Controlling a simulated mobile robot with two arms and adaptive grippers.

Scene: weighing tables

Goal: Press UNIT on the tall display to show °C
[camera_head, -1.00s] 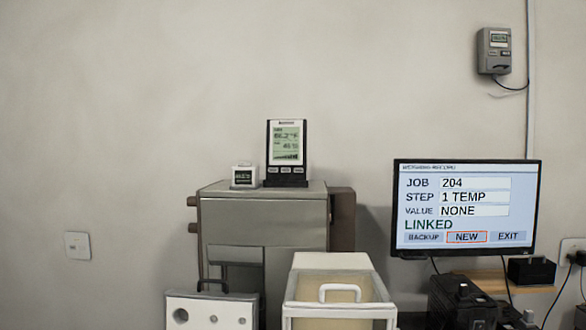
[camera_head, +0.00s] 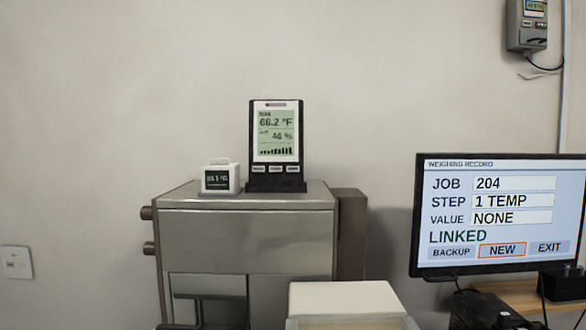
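The tall display (camera_head: 275,145) is a black-framed upright unit on top of a metal cabinet. Its screen (camera_head: 275,132) reads about 66.2 °F and 46 %, with a row of bars below. A row of three small buttons (camera_head: 275,169) sits under the screen; their labels are too small to read. A small white cube display (camera_head: 220,179) stands to its left, its dark screen showing a value that seems to end in °C. Neither of my grippers is in view.
The grey metal cabinet (camera_head: 245,222) carries both displays. A monitor (camera_head: 500,215) at right shows JOB 204, STEP 1 TEMP, VALUE NONE, LINKED. A white-topped box (camera_head: 342,298) stands in front of the cabinet. A grey device (camera_head: 526,25) hangs on the wall.

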